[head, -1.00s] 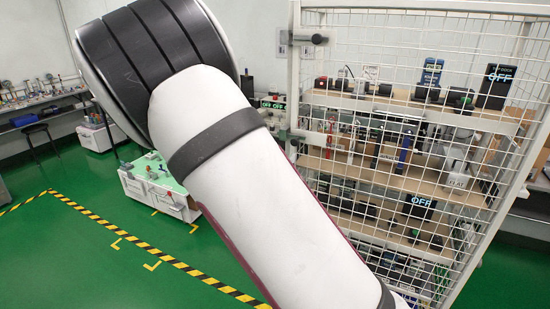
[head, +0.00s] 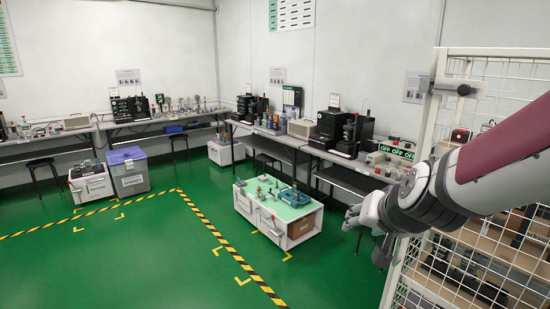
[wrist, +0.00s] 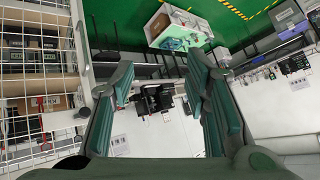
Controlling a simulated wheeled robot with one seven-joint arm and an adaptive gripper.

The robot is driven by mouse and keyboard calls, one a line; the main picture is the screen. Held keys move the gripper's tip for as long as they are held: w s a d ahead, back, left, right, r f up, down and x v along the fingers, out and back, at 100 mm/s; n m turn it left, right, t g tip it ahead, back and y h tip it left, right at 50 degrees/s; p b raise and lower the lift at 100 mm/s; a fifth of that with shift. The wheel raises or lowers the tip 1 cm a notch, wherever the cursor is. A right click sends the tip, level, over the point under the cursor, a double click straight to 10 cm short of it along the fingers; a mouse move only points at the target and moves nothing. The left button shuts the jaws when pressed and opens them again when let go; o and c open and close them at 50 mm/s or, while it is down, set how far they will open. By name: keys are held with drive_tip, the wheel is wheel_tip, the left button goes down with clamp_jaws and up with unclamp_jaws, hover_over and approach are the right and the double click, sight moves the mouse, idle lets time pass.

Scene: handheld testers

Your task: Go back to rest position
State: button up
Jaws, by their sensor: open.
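My gripper (wrist: 162,82) is open and empty in the wrist view, with its two dark green fingers spread apart. In the head view my gripper (head: 362,222) shows small at the end of my arm, in front of the cage and pointing left. No object is between the fingers. The wrist view looks past the fingers at the room, which appears turned over.
A wire cage with shelves (head: 408,278) stands close at the right, beside my arm. A white cart with a green top (head: 298,232) stands on the floor left of my gripper. Benches with testers (head: 345,180) line the walls.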

drive_tip(key=s+r+n+g, duration=0.1)
drive_tip(key=s+n+g, duration=0.1)
drive_tip(key=s, duration=1)
drive_tip(key=s+r+n+g, duration=0.2)
drive_tip(key=s, duration=1)
drive_tip(key=shift+s+d+r+g+h, duration=0.3)
drive_tip(key=shift+s+d, duration=0.05)
drive_tip(key=shift+d, duration=0.1)
